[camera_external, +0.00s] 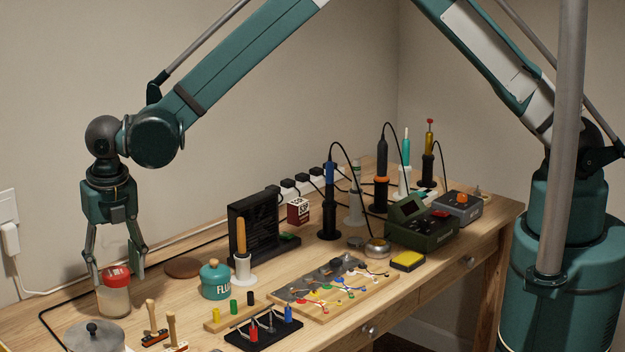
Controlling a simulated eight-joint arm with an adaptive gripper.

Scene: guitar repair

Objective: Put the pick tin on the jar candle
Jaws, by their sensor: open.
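A cream jar (114,302), which looks like the jar candle, stands upright at the left end of the workbench. A short round red piece with a pale mark, which looks like the pick tin (116,275), sits on top of the jar. My gripper (117,279) points down over them. Its fingers are spread, one on the left and one on the right of the red piece. Whether either finger touches it is too small to tell. The left finger hides part of the jar's left edge.
A grey lidded pot (95,338) and wooden-handled tools (153,318) stand in front of the jar. A brown disc (182,267) and a teal flux pot (215,280) are to its right. Soldering irons, stands and a wiring board (345,312) crowd the bench farther right.

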